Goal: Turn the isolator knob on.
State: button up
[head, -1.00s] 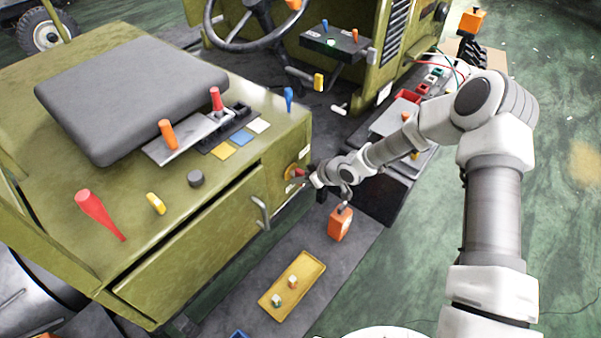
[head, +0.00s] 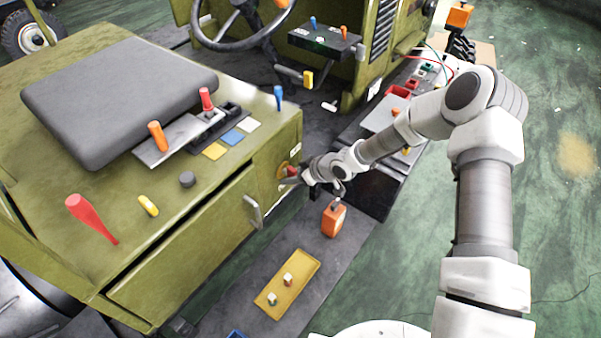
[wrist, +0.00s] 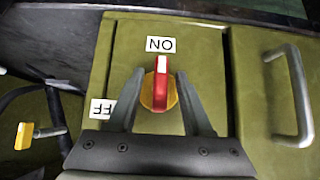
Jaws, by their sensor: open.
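The isolator knob (wrist: 160,84) is a red bar with a white tip on a round yellow base, set in the olive panel of the machine. In the wrist view its white tip points up at the ON label (wrist: 160,45), which reads upside down. The OFF label (wrist: 102,109) is at the lower left, partly behind a finger. My gripper (wrist: 160,75) is open, with one finger on each side of the knob and a visible gap to each. In the head view the knob (head: 289,171) is partly hidden by my gripper (head: 289,180).
A cabinet handle (head: 253,211) is left of the knob, and another view of a handle (wrist: 294,98) is at the wrist picture's right. A yellow tray (head: 300,262) lies on the dark floor strip.

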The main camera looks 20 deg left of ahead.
jog(key=p+v, duration=0.3)
jog(key=v, duration=1.4)
jog(key=shift+r, duration=0.15)
jog(key=shift+d, duration=0.1)
